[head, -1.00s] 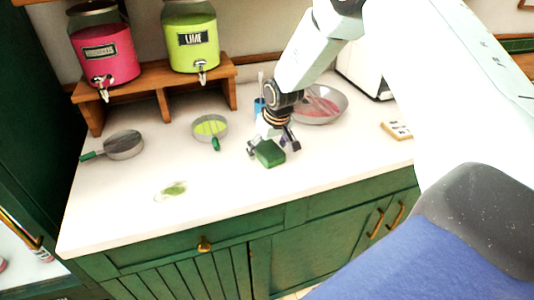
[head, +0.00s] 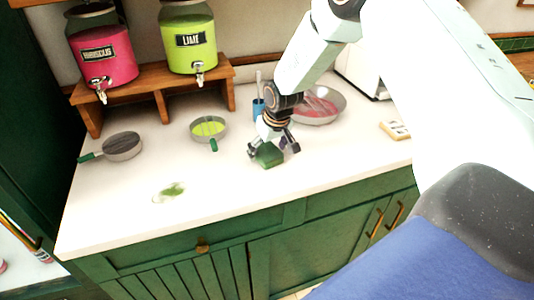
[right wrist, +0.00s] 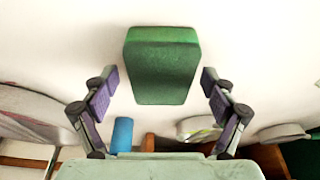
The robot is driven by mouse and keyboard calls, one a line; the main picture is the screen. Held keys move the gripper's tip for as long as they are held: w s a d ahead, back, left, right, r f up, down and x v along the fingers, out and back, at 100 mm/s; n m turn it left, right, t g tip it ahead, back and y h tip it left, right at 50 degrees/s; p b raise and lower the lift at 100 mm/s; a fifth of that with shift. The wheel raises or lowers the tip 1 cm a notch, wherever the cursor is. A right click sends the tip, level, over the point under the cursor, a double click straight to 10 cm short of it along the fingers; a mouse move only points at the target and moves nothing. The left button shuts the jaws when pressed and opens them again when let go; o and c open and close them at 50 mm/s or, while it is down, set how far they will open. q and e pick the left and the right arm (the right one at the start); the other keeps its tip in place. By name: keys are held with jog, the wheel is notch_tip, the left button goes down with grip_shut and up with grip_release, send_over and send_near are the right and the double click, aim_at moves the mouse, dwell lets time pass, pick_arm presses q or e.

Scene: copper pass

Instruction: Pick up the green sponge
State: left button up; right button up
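The green sponge (head: 269,155) lies on the white counter in the head view. My right gripper (head: 273,150) is right over it, with a finger on either side. In the right wrist view the sponge (right wrist: 161,66) sits between and slightly beyond the two open fingertips (right wrist: 158,82), with a gap on each side. The fingers are spread and I see no contact. My left gripper is not in view.
Behind are a bowl with red contents (head: 327,108) and a blue cup (head: 258,110). The front counter is mostly clear.

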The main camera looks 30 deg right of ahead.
aim_at(267, 150)
jog(key=shift+w+a, duration=0.1)
jog(key=shift+a, duration=0.05)
jog(key=c, duration=0.4)
jog(key=shift+c, duration=1.2)
notch_tip(267, 150, up, 10)
jog(key=shift+r, duration=0.25)
